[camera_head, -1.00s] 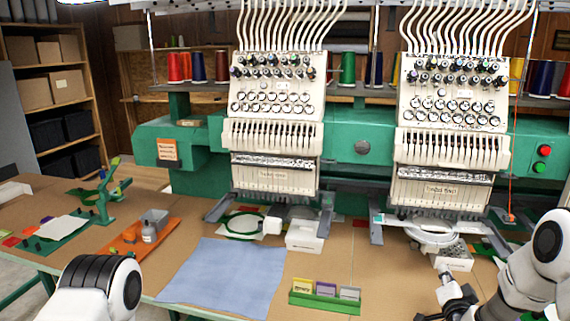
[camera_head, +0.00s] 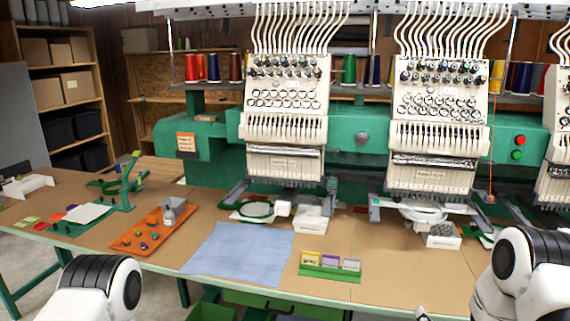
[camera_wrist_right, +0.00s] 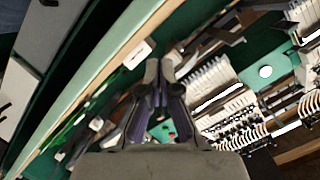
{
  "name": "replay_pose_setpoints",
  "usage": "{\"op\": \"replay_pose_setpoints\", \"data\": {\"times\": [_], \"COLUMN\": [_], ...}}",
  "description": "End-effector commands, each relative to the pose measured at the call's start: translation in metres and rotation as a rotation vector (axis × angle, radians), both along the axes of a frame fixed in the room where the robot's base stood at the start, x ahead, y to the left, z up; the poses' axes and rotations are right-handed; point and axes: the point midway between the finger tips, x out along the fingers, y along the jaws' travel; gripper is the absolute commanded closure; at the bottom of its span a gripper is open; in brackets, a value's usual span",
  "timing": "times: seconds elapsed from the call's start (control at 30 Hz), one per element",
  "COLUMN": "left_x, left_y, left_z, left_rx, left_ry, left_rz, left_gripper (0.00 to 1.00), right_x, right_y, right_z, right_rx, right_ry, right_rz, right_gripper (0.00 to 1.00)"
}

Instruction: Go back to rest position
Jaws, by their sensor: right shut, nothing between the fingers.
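My right gripper shows in the right wrist view (camera_wrist_right: 158,72), its dark fingers together with nothing between them. In the head view only a small tip of it (camera_head: 422,313) shows at the bottom edge, in front of the table. My white right arm stands at the lower right. At the lower left a white and black link of my left arm shows. My left gripper is out of view.
A table (camera_head: 400,285) carries a blue cloth (camera_head: 240,248), an orange tray (camera_head: 128,243), a green card holder (camera_head: 330,271) and a white box of small parts (camera_head: 442,237). Green embroidery machines with white heads (camera_head: 285,115) stand behind. Green bins (camera_head: 213,312) sit below the table.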

Motion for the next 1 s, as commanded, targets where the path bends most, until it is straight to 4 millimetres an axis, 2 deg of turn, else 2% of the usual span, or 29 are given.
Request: {"op": "replay_pose_setpoints", "data": {"times": [0.03, 0.17, 0.27, 0.37, 0.4, 0.43, 0.5, 0.6, 0.7, 1.0], "left_x": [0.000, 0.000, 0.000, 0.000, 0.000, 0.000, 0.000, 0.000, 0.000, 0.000], "left_y": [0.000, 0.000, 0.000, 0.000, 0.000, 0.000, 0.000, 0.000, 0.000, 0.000], "left_z": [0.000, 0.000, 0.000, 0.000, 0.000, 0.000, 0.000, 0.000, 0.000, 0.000], "left_rx": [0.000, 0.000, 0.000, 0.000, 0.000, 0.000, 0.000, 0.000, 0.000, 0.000], "left_ry": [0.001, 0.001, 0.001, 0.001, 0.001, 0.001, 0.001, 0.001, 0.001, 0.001], "left_rz": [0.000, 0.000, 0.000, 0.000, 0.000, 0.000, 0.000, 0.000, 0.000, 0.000], "left_gripper": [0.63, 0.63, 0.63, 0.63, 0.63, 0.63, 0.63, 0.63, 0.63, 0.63], "right_x": [-0.012, -0.052, -0.104, -0.178, -0.212, -0.238, -0.296, -0.359, -0.390, -0.392], "right_y": [0.010, 0.033, 0.055, 0.076, 0.083, 0.088, 0.094, 0.097, 0.097, 0.097], "right_z": [-0.017, -0.060, -0.101, -0.140, -0.152, -0.159, -0.167, -0.163, -0.160, -0.161], "right_rx": [-0.004, -0.027, -0.066, -0.127, -0.158, -0.181, -0.231, -0.288, -0.333, -0.364], "right_ry": [0.055, 0.218, 0.406, 0.651, 0.758, 0.839, 1.012, 1.204, 1.312, 1.320], "right_rz": [0.018, 0.068, 0.130, 0.229, 0.279, 0.319, 0.414, 0.548, 0.663, 0.712], "right_gripper": [1.00, 1.00, 1.00, 1.00, 1.00, 1.00, 1.00, 1.00, 1.00, 1.00]}}
